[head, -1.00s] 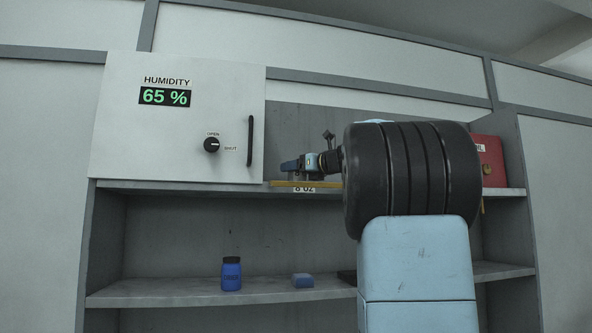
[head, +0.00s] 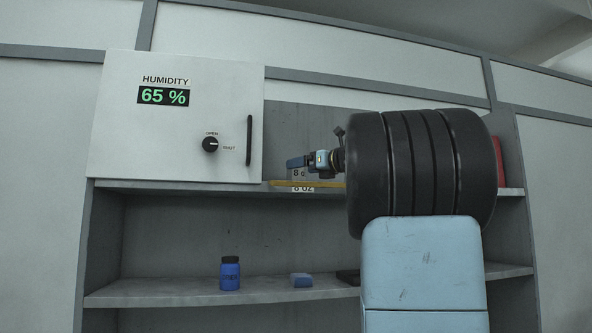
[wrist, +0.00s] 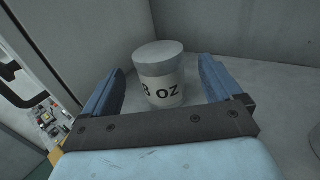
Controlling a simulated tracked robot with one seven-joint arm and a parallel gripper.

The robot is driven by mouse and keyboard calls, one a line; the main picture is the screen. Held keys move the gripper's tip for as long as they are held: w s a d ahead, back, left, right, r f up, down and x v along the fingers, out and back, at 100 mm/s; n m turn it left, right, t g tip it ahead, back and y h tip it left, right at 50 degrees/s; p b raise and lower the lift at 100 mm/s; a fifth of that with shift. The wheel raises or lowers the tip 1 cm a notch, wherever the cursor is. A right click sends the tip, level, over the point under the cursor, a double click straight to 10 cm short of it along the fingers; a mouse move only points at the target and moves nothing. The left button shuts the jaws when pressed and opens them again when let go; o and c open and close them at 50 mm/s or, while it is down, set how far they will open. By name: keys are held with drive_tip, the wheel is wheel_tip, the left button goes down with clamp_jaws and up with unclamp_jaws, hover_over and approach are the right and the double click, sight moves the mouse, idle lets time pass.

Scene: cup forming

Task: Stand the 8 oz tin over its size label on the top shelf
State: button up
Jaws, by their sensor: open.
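The 8 oz tin (wrist: 160,72) is a pale grey can with a lid and "8 OZ" on its side. In the wrist view it stands upright on a grey surface between my gripper's blue fingers, with a gap on each side. My gripper (wrist: 162,88) is open and not holding it. In the head view the tin (head: 297,174) is on the top shelf, just above the "8 OZ" size label (head: 303,189) on the shelf edge. My gripper (head: 300,162) is at the tin's top there.
The humidity cabinet door (head: 110,130) with knob and black handle is left of the tin. A red box (head: 500,160) is at right, behind my arm. A blue bottle (head: 230,274) and blue block (head: 301,280) sit on the lower shelf.

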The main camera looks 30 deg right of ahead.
drive_tip(key=v, duration=0.7)
drive_tip(key=shift+s, duration=0.35)
